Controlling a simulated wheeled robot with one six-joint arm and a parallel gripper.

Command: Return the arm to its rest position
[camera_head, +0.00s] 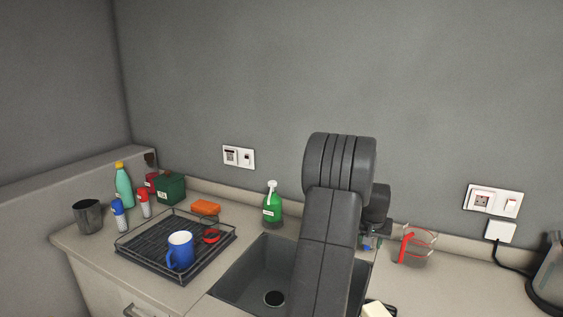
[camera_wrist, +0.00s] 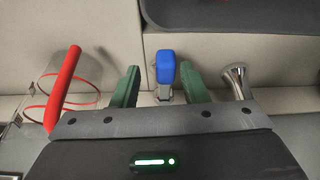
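My arm rises across the middle of the head view, in front of the sink, and bends over at its top. My gripper (camera_head: 368,242) is mostly hidden behind the arm there, low near the wall behind the sink. In the wrist view its two green fingers (camera_wrist: 160,68) are apart. A blue-topped piece (camera_wrist: 166,67) on a grey base shows between the fingers, with gaps on both sides. I cannot tell its depth relative to the fingertips. A chrome piece (camera_wrist: 236,82) stands just right of the right finger.
A red-handled clear container (camera_head: 415,247) stands close to the right of my gripper. The sink (camera_head: 240,284) lies in front, with a green soap bottle (camera_head: 272,206) behind it. A dish rack (camera_head: 150,257) with a blue mug (camera_head: 180,250) is at left. A kettle (camera_head: 550,275) stands far right.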

